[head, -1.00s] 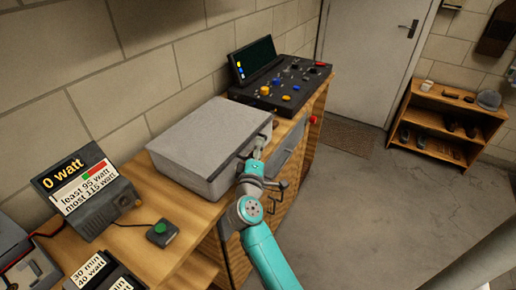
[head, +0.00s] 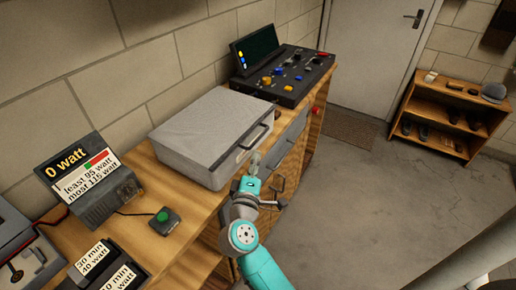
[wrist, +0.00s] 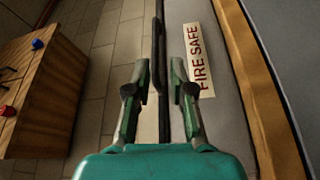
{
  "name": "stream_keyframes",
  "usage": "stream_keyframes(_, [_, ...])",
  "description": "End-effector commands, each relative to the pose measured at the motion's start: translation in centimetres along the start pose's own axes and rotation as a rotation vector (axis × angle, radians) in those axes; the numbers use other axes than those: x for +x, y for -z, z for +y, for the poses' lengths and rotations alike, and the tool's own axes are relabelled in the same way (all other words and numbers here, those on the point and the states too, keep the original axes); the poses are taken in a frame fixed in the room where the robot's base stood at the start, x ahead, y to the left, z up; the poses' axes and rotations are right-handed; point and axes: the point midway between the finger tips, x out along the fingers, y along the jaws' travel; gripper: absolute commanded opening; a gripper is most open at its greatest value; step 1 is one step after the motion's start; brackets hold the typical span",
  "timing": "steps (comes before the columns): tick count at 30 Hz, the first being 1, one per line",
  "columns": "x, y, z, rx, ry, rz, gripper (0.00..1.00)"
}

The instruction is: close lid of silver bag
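The silver bag (head: 205,132) is a grey, boxy case on the wooden workbench, with a dark handle (head: 257,136) on its front. Its lid looks down flat, with no open gap that I can make out. In the wrist view the bag's grey face (wrist: 226,70) carries a "FIRE SAFE" label (wrist: 199,60). My gripper (head: 254,162) is just in front of the bag, below the handle. In the wrist view my gripper (wrist: 160,75) has its fingers apart, with the dark handle (wrist: 157,45) seen between and beyond them. I cannot tell if they touch anything.
A black control panel (head: 285,78) with a screen stands behind the bag. A watt display (head: 88,185) and a green-button box (head: 160,221) are on the bench at left. A shoe shelf (head: 445,120) stands far right. The floor (head: 370,210) to the right is clear.

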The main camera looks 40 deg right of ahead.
Motion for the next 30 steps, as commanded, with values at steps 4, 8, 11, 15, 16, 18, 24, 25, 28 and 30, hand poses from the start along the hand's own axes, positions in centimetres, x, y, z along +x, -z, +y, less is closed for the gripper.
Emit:
stream_keyframes(4, [-2.0,0.1,-0.1,-0.001,0.001,0.002,0.23])
stream_keyframes(8, [-2.7,0.0,0.0,0.0,-0.001,0.0,0.23])
stream_keyframes(11, [-2.9,0.0,0.1,0.0,-0.001,0.0,0.23])
stream_keyframes(15, [-2.9,0.0,0.1,0.0,-0.001,-0.001,0.23])
stream_keyframes(16, [-2.9,0.0,0.1,0.0,-0.001,-0.001,0.23])
stream_keyframes(18, [-2.9,0.0,0.0,0.0,-0.001,-0.001,0.23])
stream_keyframes(24, [-2.9,0.0,0.0,0.0,-0.001,-0.001,0.23])
stream_keyframes(25, [-2.9,0.0,0.0,0.0,-0.001,-0.001,0.23])
stream_keyframes(28, [-3.0,-0.3,0.0,-0.025,-0.007,0.0,0.23])
stream_keyframes(30, [-3.5,-0.9,0.0,-0.098,-0.024,0.002,0.23])
